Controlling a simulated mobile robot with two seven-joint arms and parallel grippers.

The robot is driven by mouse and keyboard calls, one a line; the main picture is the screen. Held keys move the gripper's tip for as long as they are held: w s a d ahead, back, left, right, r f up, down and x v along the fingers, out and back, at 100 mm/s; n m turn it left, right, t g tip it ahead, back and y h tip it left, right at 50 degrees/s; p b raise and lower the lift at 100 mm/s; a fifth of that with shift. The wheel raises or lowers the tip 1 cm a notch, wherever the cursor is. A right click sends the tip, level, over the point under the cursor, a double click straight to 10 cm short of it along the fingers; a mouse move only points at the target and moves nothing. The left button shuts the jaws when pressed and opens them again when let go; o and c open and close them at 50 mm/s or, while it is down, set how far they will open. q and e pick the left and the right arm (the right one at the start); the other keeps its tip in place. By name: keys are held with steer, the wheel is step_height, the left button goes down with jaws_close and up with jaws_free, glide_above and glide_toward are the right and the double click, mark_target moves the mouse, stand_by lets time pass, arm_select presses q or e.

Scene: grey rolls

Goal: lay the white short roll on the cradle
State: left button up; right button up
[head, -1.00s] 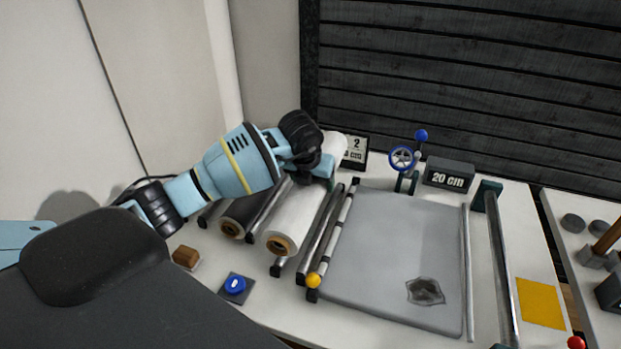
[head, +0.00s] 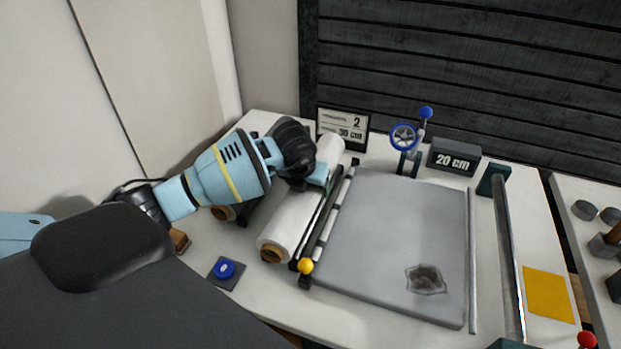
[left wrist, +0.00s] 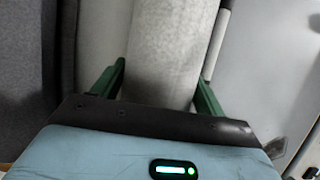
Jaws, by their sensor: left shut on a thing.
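The white roll (head: 288,222) has a brown core end facing me and lies lengthwise over the cradle's left part in the head view. My left gripper (head: 318,180) is shut around its far half. In the left wrist view the pale roll (left wrist: 163,50) sits between the two green fingers (left wrist: 160,90). The cradle's rail (head: 318,228) shows along the roll's right side; the roll hides the rest. I cannot tell whether the roll touches the cradle. My right gripper is not in view.
A darker roll (head: 222,212) is mostly hidden behind my left arm. A grey board (head: 400,230) with a dark patch lies to the right. A blue button (head: 226,269) is in front, a yellow knob (head: 305,266) beside the rails. A sign (head: 343,127) stands behind.

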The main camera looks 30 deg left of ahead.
arm_select(q)
steer(key=shift+f, duration=0.55)
steer(key=o, duration=1.2)
steer(key=shift+o, duration=1)
steer(key=shift+v, duration=3.95)
steer(key=shift+f, duration=0.1)
